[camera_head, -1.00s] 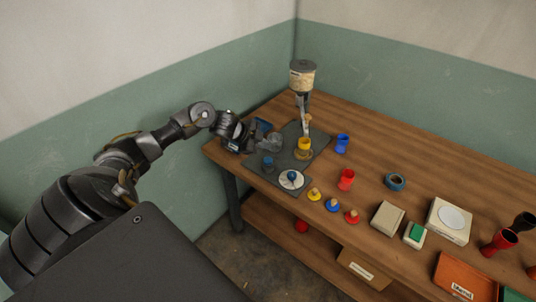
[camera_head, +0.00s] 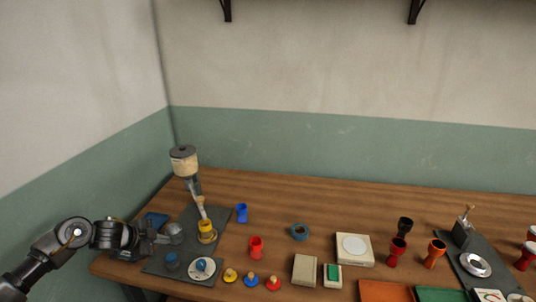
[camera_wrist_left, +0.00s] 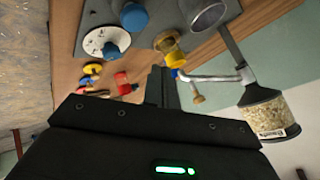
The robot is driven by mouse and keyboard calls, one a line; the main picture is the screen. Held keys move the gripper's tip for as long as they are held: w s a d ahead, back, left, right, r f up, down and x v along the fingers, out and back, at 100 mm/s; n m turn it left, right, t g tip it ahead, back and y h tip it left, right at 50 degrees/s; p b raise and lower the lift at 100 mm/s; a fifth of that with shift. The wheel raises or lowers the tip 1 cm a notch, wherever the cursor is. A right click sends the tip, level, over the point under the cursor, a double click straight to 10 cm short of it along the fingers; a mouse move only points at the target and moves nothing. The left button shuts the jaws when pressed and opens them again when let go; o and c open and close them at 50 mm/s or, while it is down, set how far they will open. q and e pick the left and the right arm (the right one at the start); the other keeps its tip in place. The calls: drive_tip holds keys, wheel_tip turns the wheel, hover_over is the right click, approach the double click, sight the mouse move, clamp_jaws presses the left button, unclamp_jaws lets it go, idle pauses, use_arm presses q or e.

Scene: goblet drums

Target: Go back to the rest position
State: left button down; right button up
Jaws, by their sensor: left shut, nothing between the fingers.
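My left gripper (camera_head: 152,240) is at the left end of the table, beside the dark mat (camera_head: 190,262); in the left wrist view its dark fingers (camera_wrist_left: 164,84) are together with nothing between them. A hopper stand (camera_head: 184,162) with pale contents rises at the mat's back. A yellow cup (camera_head: 207,237) stands under its spout, apart from the gripper. A white dial with a blue knob (camera_head: 203,267) and another blue knob (camera_head: 172,261) sit at the mat's front. My right gripper is not in view.
Small coloured knobbed pieces (camera_head: 251,280) line the front. Scale-like boxes (camera_head: 354,249), dark and red goblets (camera_head: 397,252) and trays fill the right. The back strip is clear.

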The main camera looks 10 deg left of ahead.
use_arm(q)
drive_tip(key=shift+n, duration=0.4)
drive_tip(key=s+d+f, duration=0.1)
drive_tip(key=d+f, duration=0.1)
drive_tip(key=d, duration=0.1)
drive_tip(key=s+d+f, duration=0.1)
drive_tip(key=d+f, duration=0.1)
drive_tip(key=d, duration=0.2)
drive_tip(key=s+d+f, duration=0.2)
drive_tip(key=d, duration=0.1)
drive_tip(key=shift+d+f, duration=0.15)
drive_tip(key=shift+f, duration=0.25)
drive_tip(key=s+d+f+n+y, duration=0.3)
drive_tip(key=s+d+n, duration=0.2)
drive_tip(key=s+d, duration=0.6)
drive_tip(key=s+n+g, duration=0.5)
drive_tip(key=s+n, duration=0.1)
drive_tip(key=s, duration=1.4)
wheel_tip(320, 180, down, 28)
drive_tip(key=s+g+b, duration=0.1)
drive_tip(key=s, duration=0.1)
drive_tip(key=s+a+f+g, duration=0.1)
drive_tip(key=s+a+f, duration=0.1)
drive_tip(key=s+f, duration=1.3)
drive_tip(key=shift+a+m+y+b, duration=0.2)
drive_tip(key=shift+m+y+b, duration=0.1)
drive_tip(key=shift+b, duration=0.1)
